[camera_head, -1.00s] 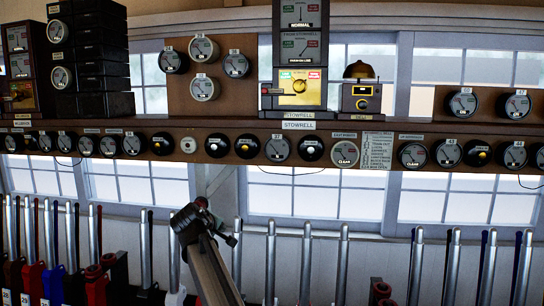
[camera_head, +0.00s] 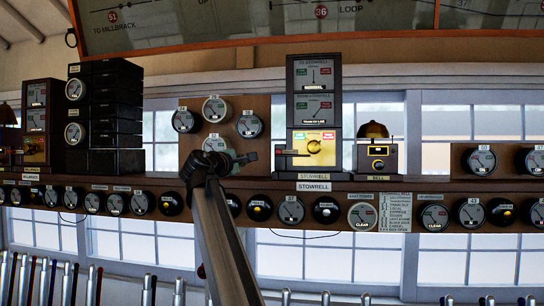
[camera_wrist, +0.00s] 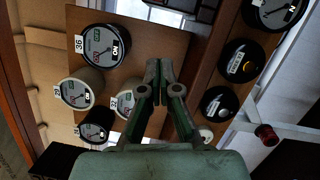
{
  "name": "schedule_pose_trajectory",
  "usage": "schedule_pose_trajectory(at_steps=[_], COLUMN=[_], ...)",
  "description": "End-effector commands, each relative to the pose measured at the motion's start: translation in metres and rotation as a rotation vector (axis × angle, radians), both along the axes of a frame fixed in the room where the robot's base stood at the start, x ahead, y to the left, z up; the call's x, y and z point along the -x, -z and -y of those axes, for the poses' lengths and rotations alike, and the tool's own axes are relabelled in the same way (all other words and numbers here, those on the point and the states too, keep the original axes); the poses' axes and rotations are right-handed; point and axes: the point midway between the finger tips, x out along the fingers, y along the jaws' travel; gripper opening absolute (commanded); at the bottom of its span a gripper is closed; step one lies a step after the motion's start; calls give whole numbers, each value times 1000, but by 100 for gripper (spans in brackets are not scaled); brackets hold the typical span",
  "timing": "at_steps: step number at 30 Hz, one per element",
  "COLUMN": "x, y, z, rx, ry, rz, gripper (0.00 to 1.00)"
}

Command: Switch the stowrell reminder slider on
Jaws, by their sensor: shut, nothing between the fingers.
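The Stowrell block instrument (camera_head: 313,97) stands on the shelf above a "STOWRELL" label (camera_head: 313,187). It has two dials and a lit yellow panel with a knob (camera_head: 314,146) low on its front. A small dark and reddish horizontal piece (camera_head: 290,152) sits at the left of this panel; it may be the reminder slider, but its setting is too small to read. My gripper (camera_head: 232,162) is left of the instrument, in front of the shelf and round dials. In the wrist view my gripper (camera_wrist: 168,75) is shut and empty, and the instrument's slider cannot be made out.
Round dials on a brown board (camera_head: 249,124) lie close behind my gripper. A bell (camera_head: 376,148) stands right of the instrument. More dials and plungers line the shelf front (camera_head: 430,187). Lever tops (camera_head: 325,298) stand below. A red knob (camera_wrist: 267,135) shows in the wrist view.

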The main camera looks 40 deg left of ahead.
Motion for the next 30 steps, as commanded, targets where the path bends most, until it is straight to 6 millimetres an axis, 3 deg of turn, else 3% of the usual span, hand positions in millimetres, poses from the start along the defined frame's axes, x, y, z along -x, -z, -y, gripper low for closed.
schedule_pose_trajectory(at_steps=[11,17,27,30], x=[-9,-36,-99,-104], y=[-1,-5,-10,-13], z=[-3,-12,-30,-13], rx=[-2,-2,-3,-4], ry=[0,2,1,0], rz=[-3,-3,-4,-3], gripper=[0,0,0,0])
